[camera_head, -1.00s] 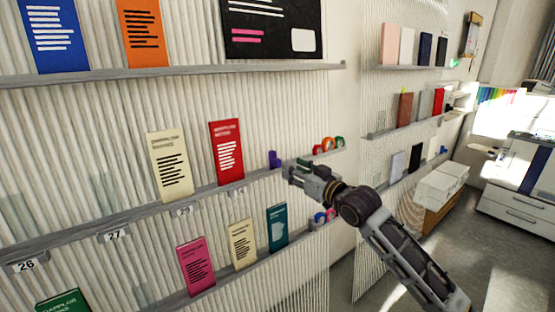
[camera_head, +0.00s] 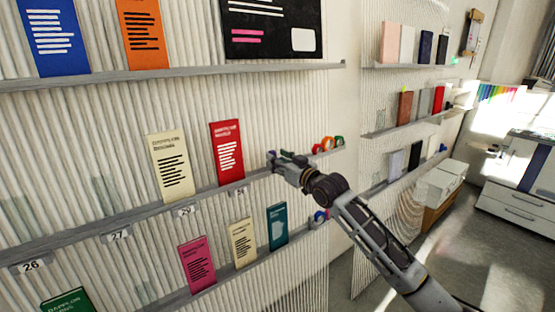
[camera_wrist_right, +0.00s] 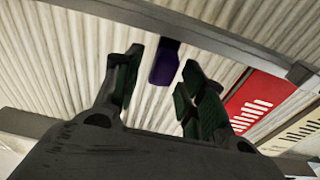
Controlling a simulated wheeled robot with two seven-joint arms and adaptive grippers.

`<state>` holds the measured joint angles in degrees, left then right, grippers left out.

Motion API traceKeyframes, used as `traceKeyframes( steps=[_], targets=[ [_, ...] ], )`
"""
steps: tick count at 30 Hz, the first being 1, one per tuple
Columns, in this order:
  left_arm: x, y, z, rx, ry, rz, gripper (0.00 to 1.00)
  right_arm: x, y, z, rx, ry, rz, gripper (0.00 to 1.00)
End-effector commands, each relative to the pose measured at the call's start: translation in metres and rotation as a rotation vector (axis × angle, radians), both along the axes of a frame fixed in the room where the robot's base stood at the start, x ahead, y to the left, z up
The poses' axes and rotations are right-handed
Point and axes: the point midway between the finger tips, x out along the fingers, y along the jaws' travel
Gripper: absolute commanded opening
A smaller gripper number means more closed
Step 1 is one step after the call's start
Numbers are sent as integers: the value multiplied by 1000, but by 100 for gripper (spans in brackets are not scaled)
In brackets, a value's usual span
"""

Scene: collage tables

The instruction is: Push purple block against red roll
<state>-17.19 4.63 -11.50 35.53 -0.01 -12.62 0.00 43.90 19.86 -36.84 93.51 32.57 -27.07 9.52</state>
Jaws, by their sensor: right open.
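The purple block (camera_wrist_right: 164,62) stands on the middle shelf. In the right wrist view it shows between the two fingers of my right gripper (camera_wrist_right: 161,76), with gaps on its sides. In the head view only a small purple patch (camera_head: 272,153) of it shows behind my right gripper (camera_head: 277,162), which is open at the shelf. The red roll (camera_head: 317,149) sits farther right on the same shelf, beside other rolls (camera_head: 333,142), apart from the block. My left gripper is out of view.
A red booklet (camera_head: 227,152) stands just left of the block on the middle shelf (camera_head: 208,194). A teal booklet (camera_head: 277,227) and other rolls (camera_head: 319,217) are on the shelf below. The black board (camera_head: 270,28) stands on the shelf above.

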Motion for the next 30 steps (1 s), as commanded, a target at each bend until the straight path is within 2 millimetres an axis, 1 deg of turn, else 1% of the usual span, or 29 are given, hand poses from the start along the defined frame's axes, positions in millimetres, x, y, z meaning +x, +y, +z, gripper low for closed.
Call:
traceKeyframes(
  steps=[6, 15, 17, 25, 30],
  targets=[
    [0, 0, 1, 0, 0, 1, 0, 5, 5, 0, 0, 0, 1, 41],
    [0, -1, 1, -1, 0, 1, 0, 6, 5, 0, 0, 0, 1, 41],
    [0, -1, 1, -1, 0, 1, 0, 6, 5, 0, 0, 0, 1, 35],
    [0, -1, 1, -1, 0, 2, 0, 6, 5, 0, 0, 0, 0, 0],
    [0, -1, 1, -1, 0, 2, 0, 6, 5, 0, 0, 0, 0, 0]
  ],
)
